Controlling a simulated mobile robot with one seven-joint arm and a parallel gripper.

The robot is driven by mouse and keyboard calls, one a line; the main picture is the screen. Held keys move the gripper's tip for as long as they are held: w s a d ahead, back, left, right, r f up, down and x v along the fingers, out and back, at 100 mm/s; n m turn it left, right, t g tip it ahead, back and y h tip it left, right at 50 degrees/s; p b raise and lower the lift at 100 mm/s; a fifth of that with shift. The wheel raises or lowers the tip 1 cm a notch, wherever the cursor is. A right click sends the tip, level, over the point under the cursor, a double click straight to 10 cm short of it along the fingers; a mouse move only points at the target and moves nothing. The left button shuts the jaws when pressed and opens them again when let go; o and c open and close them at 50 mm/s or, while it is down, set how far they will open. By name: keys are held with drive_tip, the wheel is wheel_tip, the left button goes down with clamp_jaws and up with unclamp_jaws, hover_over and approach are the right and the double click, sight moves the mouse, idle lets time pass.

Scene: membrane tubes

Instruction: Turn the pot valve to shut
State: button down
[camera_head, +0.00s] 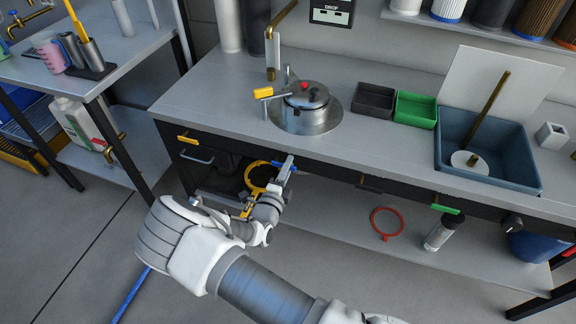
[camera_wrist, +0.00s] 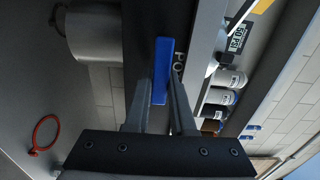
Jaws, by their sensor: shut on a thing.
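The pot valve's blue lever handle (camera_wrist: 163,70) is on the dark front face of the bench. It lies along that face beside lettering of which only "PO" shows. My gripper (camera_wrist: 161,90) has its two fingers on either side of the handle and is shut on it. In the head view my gripper (camera_head: 287,166) reaches the bench front below the pot, with a little of the blue handle (camera_head: 292,169) showing. The steel pot (camera_head: 306,112) with a red knob stands on the bench above. The valve body is hidden.
Other handles on the bench front are yellow (camera_head: 188,139), black (camera_head: 368,184) and green (camera_head: 446,209). A red ring (camera_head: 374,226) hangs or stands below the bench; a clear-looking cylinder (camera_head: 438,234) is near it. A blue basin (camera_head: 486,168) is at right. Open floor lies in front.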

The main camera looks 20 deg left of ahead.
idle(0.3)
drive_tip(key=c, duration=0.8)
unclamp_jaws()
drive_tip(key=shift+o, duration=0.2)
